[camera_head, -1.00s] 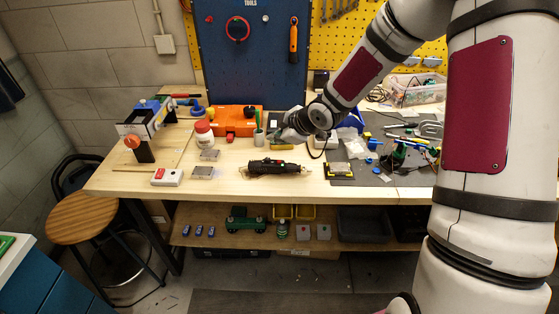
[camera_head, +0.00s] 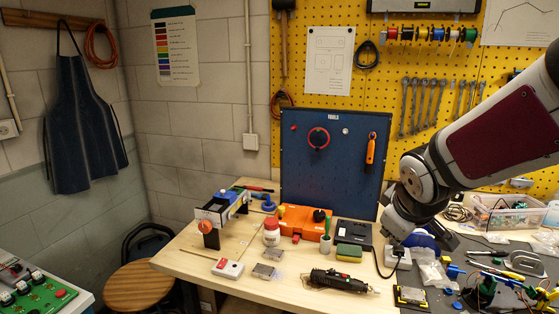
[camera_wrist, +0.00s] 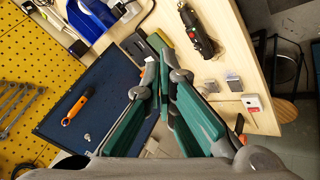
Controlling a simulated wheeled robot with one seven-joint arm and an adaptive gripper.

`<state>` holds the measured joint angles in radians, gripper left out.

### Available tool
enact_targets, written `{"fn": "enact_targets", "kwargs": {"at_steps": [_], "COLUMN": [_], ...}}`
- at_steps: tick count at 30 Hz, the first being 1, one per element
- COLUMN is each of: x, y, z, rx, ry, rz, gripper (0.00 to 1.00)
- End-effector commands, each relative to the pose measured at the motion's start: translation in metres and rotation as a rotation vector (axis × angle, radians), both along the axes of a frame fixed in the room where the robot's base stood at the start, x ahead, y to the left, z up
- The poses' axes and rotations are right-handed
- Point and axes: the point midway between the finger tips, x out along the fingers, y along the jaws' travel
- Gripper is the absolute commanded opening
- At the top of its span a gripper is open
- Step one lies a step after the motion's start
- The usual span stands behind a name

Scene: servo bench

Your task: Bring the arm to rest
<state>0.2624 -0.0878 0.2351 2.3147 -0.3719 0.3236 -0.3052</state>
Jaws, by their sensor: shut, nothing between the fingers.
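My gripper (camera_wrist: 162,78) shows in the wrist view with its green-padded fingers closed together and nothing between them. It is in the air, with the workbench (camera_wrist: 236,60) and the blue tool panel (camera_wrist: 62,132) beyond it. In the head view my arm reaches in from the right, bent at the wrist over the right part of the workbench (camera_head: 265,292). The fingers cannot be made out clearly there.
Near my wrist are a green-and-yellow sponge (camera_head: 349,253), a clear parts bin (camera_head: 503,213) and a black rotary tool (camera_head: 338,281). The blue tool panel (camera_head: 330,190) stands behind. A red-and-white box (camera_head: 227,268) sits at the front left. A stool (camera_head: 139,288) stands left of the bench.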

Motion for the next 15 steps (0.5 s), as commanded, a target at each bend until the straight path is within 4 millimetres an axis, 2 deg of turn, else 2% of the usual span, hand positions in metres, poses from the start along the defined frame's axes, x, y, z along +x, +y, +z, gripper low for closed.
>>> {"fn": "enact_targets", "kwargs": {"at_steps": [1,6,10,15], "x": [-0.017,-0.078,-0.126,-0.180], "y": [0.001,0.006,0.014,0.028], "z": [0.014,0.042,0.055,0.061], "rx": [0.015,0.114,0.218,0.357], "ry": [-0.007,-0.004,0.004,0.029], "rz": [-0.046,-0.212,-0.322,-0.422], "gripper": [0.00,0.00,0.00,0.00]}}
